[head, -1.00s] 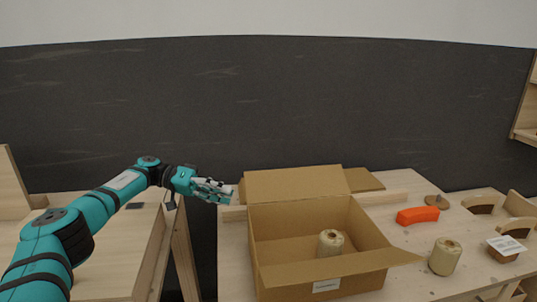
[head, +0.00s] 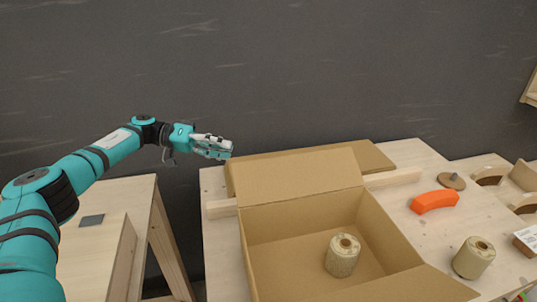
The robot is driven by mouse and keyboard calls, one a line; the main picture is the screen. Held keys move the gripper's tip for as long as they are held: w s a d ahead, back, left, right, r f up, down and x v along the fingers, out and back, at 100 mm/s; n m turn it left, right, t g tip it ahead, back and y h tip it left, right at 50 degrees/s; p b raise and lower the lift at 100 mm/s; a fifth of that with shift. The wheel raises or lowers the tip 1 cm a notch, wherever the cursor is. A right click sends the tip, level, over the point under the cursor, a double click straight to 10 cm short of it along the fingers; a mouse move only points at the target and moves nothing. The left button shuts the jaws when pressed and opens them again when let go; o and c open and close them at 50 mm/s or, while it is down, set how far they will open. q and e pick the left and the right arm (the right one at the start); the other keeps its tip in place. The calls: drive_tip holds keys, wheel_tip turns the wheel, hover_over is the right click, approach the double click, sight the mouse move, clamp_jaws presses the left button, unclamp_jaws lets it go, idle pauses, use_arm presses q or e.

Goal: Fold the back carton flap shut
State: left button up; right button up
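The open cardboard carton (head: 262,262) stands on the wooden table. Its back flap (head: 298,177) stands raised, leaning back from the rear edge. A cream spool (head: 343,256) stands inside on the carton floor. My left gripper (head: 228,151) is in the air, just left of and slightly above the back flap's upper left corner, apparently holding nothing. Its fingers point right and lie close together in this view, so its opening is unclear. My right gripper is out of view.
A brown flat board (head: 372,156) lies behind the flap, beside a wooden rail (head: 393,178). Right of the carton are an orange curved block (head: 435,201), a second spool (head: 473,258) and a round wooden piece (head: 451,181). A dark wall is behind.

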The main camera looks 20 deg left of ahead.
use_arm(q)
drive_tip(key=p+x, duration=0.1)
drive_tip(key=x, duration=1.1)
drive_tip(key=shift+w+d+f, duration=0.15)
drive_tip(key=shift+w+f, duration=0.1)
drive_tip(key=shift+w, duration=0.05)
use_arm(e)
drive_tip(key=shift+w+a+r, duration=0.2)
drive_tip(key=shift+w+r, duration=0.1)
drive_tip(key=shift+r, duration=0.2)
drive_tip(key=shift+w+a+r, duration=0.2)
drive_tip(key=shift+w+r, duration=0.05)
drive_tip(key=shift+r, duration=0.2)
use_arm(q)
clamp_jaws()
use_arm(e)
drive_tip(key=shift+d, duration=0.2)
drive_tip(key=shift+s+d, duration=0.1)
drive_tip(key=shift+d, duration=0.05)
